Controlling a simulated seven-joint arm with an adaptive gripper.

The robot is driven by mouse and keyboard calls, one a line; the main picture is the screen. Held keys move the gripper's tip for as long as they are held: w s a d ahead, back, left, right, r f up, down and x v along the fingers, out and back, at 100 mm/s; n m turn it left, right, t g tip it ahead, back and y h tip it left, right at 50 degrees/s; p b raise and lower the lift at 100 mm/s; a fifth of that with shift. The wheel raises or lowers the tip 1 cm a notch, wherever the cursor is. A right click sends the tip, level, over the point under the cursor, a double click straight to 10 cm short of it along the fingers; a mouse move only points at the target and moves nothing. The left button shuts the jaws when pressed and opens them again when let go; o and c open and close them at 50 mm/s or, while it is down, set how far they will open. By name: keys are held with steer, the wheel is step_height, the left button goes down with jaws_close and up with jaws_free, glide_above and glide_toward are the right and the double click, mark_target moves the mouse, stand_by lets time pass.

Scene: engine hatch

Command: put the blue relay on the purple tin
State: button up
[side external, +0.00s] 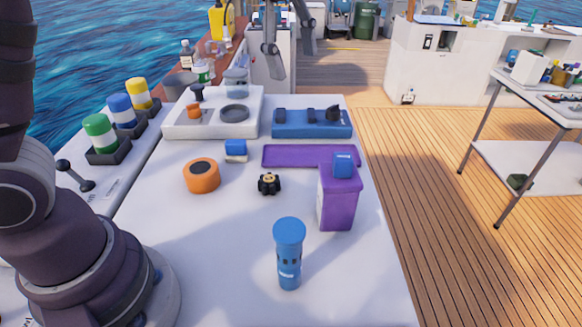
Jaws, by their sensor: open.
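The purple tin (337,205) stands upright at the right of the white table top. A small blue block with a pale label, which looks like the blue relay (343,166), rests on top of the tin's lid. My gripper (292,62) shows at the top of the side view, its fingers spread apart and empty. It is high and well apart from the relay and the tin; its upper part is out of the picture.
A purple tray (310,156) lies behind the tin. A blue flashlight-like cylinder (289,255) stands in front. An orange roll (201,175), a black knob (269,184) and a blue-and-white box (235,151) are to the left.

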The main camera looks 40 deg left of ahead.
steer(key=s+a+f+m+t, duration=0.1)
steer(key=s+a+f+m, duration=0.1)
steer(key=s+m, duration=0.4)
steer(key=s+a+f+m+t, duration=0.2)
steer(key=s+f+m, duration=0.2)
steer(key=s+m, duration=0.3)
steer(key=m, duration=0.5)
steer(key=shift+s+a+f+m, duration=0.15)
steer(key=shift+s+a+m, duration=0.15)
steer(key=shift+m, duration=0.1)
